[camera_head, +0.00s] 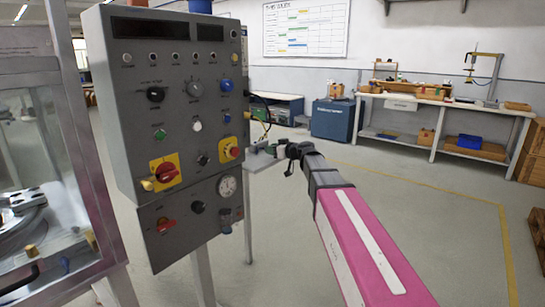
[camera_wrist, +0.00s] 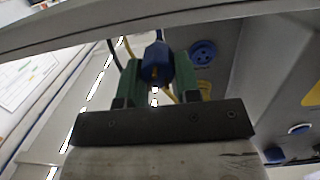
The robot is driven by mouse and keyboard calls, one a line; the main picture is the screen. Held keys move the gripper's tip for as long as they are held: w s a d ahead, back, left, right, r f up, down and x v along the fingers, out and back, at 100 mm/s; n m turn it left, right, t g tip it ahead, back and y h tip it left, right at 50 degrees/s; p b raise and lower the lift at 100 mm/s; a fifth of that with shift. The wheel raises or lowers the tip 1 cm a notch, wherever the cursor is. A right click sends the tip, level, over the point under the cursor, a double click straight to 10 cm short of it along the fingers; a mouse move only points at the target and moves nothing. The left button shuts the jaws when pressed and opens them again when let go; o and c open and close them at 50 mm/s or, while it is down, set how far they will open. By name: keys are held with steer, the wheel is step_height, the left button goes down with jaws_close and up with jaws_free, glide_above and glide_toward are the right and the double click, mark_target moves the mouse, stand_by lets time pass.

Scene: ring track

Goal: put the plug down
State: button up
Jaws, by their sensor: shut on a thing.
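The blue plug (camera_wrist: 157,60) shows in the wrist view between the two green fingers of my gripper (camera_wrist: 158,80), which is shut on it. A dark cable and a yellow cable run close by; I cannot tell which belongs to the plug. A round blue socket (camera_wrist: 203,50) is on the grey surface just right of the plug, apart from it. In the head view my gripper (camera_head: 284,150) is beside the right side of the grey control panel (camera_head: 180,60), near a small grey shelf (camera_head: 262,165). The plug cannot be made out there.
A glass-walled machine (camera_head: 45,170) stands at the left. A workbench (camera_head: 440,105) and a blue cabinet (camera_head: 332,119) stand by the back wall. The floor (camera_head: 430,200) between is clear, with a yellow line. A grey bar (camera_wrist: 60,35) crosses the top of the wrist view.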

steer(key=shift+f, duration=1.45)
steer(key=shift+f, duration=0.1)
steer(key=o, duration=0.9)
